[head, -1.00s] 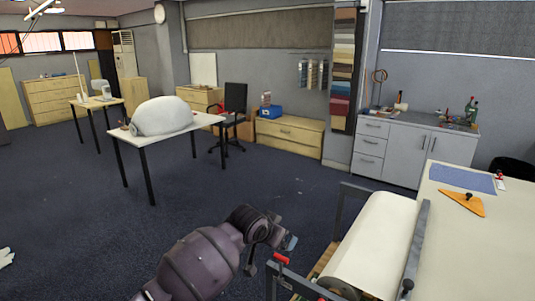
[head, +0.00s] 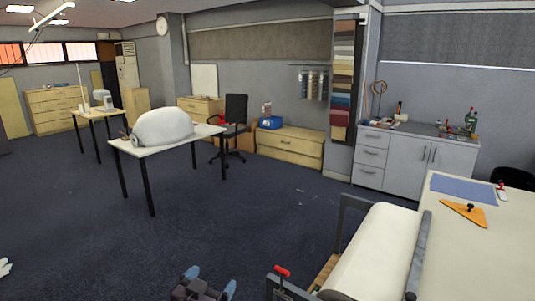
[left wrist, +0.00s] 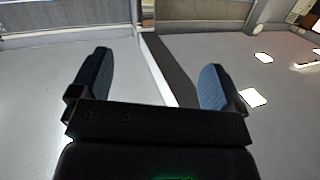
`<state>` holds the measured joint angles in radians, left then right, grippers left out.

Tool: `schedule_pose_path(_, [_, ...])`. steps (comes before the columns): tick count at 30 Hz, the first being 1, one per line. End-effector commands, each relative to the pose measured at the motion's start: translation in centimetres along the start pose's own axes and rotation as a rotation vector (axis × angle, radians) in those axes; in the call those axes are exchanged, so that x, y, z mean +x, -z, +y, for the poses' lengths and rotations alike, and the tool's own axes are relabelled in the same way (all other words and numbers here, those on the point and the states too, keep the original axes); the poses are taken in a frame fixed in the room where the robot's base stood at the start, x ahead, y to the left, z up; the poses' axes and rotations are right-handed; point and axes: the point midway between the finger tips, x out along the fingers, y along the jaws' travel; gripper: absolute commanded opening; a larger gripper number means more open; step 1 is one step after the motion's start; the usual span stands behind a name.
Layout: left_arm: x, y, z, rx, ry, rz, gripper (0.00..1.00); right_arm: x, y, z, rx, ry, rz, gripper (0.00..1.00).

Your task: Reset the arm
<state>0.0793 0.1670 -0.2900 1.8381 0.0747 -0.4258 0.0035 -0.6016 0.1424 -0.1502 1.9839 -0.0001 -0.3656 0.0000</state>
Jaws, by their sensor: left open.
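My left gripper (head: 209,283) shows at the bottom edge of the head view, with its two blue-padded fingers apart and nothing between them. In the left wrist view (left wrist: 158,90) the same two fingers are spread wide and empty, with grey wall and ceiling surfaces beyond them. At the far left bottom of the head view a small pale part (head: 5,268) shows; I cannot tell whether it is my right gripper.
A fabric roll (head: 375,250) in a metal frame with a red-handled clamp (head: 282,271) stands right of my left gripper. The long cloth table (head: 480,262) holds an orange triangle (head: 464,213) and a blue sheet (head: 463,188). Dark floor (head: 250,215) lies open ahead.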

Motion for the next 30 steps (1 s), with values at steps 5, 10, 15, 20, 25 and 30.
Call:
schedule_pose_path(5, [-5.9, -5.4, -2.4, -0.021, 0.093, -0.055, 0.94, 0.1, 0.1, 0.0, 0.0, 0.0, 0.002, 0.36])
schedule_pose_path(10, [-11.9, -10.5, -4.0, -0.041, 0.17, -0.143, 0.94, 0.1, 0.1, 0.0, 0.0, 0.0, 0.002, 0.36])
schedule_pose_path(15, [-18.4, -15.9, -4.6, -0.074, 0.23, -0.269, 0.94, 0.0, 0.0, 0.0, 0.0, 0.0, 0.001, 0.36])
schedule_pose_path(20, [-23.4, -20.1, -4.0, -0.103, 0.26, -0.377, 0.94, -0.1, -0.2, 0.0, 0.001, -0.001, -0.004, 0.36])
schedule_pose_path(25, [-26.0, -22.1, -3.4, -0.117, 0.267, -0.433, 0.94, -0.3, -0.5, 0.0, 0.001, -0.002, -0.01, 0.36])
schedule_pose_path(30, [-26.4, -22.4, -3.3, -0.12, 0.268, -0.442, 0.94, -0.3, -0.5, 0.0, 0.001, -0.002, -0.01, 0.36])
